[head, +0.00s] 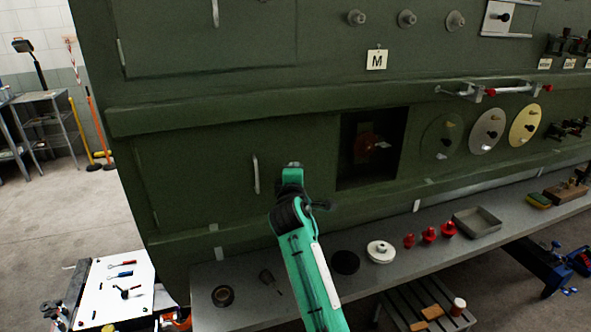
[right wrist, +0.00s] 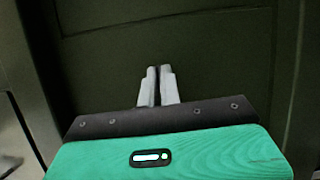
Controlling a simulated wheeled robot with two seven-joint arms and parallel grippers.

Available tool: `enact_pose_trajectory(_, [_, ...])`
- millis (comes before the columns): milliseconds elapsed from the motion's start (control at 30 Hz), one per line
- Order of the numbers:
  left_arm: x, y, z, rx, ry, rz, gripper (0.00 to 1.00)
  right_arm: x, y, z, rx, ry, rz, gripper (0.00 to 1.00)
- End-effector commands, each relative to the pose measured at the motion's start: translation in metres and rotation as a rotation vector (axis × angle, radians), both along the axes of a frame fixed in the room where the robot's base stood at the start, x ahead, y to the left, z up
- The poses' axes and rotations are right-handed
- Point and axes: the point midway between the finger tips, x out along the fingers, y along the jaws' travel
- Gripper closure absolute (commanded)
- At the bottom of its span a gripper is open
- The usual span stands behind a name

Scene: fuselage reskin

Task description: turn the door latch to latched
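The door (head: 215,170) is a dark green panel that looks closed, with a pale vertical handle (head: 255,174) on its right part. My right gripper (head: 293,165) is in front of the door, to the right of the handle. In the right wrist view its two grey fingers (right wrist: 158,84) are nearly together, pointing at the green panel. I cannot make out the latch; it may be hidden behind the fingers or wrist. I cannot see anything held between the fingers. My left gripper is not in view.
Right of the door is a dark square opening (head: 372,148) with a red part inside. A grey ledge (head: 310,270) below carries a tape roll (head: 223,296), a white disc (head: 380,251), red plugs (head: 429,235) and a tray (head: 477,221). Open floor lies at left.

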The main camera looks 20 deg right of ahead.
Motion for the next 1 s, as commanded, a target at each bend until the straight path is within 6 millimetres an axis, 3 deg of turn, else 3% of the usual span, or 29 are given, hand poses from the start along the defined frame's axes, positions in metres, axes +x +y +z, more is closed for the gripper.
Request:
enact_pose_trajectory(633, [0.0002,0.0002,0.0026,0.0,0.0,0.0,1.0,0.0,-0.0003,-0.0008,0.048,0.002,-0.001,1.0])
enact_pose_trajectory(733, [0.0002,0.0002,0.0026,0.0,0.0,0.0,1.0,0.0,-0.0003,-0.0008,0.047,0.003,-0.001,0.76])
enact_pose_trajectory(1000, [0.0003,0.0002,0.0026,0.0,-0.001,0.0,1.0,0.0,-0.0002,-0.0004,0.046,0.002,0.0,0.74])
